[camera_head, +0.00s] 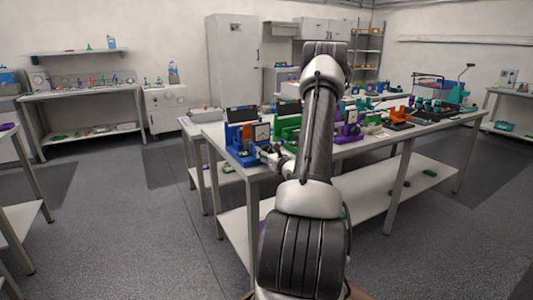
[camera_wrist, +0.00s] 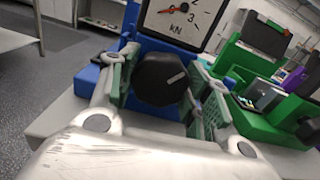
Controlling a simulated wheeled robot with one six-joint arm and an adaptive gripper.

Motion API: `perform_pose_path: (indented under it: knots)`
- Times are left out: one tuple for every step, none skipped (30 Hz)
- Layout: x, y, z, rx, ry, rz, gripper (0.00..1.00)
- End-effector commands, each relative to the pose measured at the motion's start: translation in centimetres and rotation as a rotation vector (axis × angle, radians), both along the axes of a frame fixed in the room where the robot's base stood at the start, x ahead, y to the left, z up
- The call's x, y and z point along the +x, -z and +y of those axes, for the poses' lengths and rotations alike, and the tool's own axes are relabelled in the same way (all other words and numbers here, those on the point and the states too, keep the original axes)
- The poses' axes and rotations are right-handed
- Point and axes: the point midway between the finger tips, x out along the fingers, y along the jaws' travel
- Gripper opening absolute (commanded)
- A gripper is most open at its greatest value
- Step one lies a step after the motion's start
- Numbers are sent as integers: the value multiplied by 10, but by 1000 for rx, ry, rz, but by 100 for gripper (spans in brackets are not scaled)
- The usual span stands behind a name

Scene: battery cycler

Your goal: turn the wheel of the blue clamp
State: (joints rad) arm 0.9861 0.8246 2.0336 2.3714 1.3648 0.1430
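The blue clamp (camera_head: 238,148) stands at the near left end of the table, with a white gauge face on it. My gripper (camera_wrist: 162,84) has one green-padded finger on each side of the wheel. Narrow gaps seem to show between pads and wheel; contact is unclear. In the head view my gripper (camera_head: 276,158) is small and partly hidden by my arm, in front of the clamp.
A green clamp (camera_head: 288,128) stands close to the right, and it also shows in the wrist view (camera_wrist: 262,115). A purple device (camera_head: 350,132) and other equipment continue along the table (camera_head: 380,146). The floor left of the table is clear.

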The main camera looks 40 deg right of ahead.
Motion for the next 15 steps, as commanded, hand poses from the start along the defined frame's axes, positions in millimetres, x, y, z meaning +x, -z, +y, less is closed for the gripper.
perform_pose_path:
  knots:
    - [0, 0, 0, 0, 0, 0, 24]
    - [0, 0, 0, 0, 0, 0, 24]
    - [0, 0, 0, 1, 0, 0, 24]
    - [0, 0, 0, 7, -1, -2, 24]
    - [0, 0, 0, 19, -1, -5, 24]
    - [0, 0, 0, 45, -1, -11, 24]
    - [0, 0, 0, 66, -1, -16, 24]
    - [0, 0, 0, 85, -1, -20, 24]
    - [0, 0, 0, 104, -1, -25, 24]
    - [0, 0, 0, 116, -1, -28, 24]
    - [0, 0, 0, 121, -1, -29, 24]
    - [0, 0, 0, 123, -1, -29, 24]
    - [0, 0, 0, 123, -1, -29, 24]
    - [0, 0, 0, 122, -1, -29, 24]
    - [0, 0, 0, 122, -1, -29, 24]
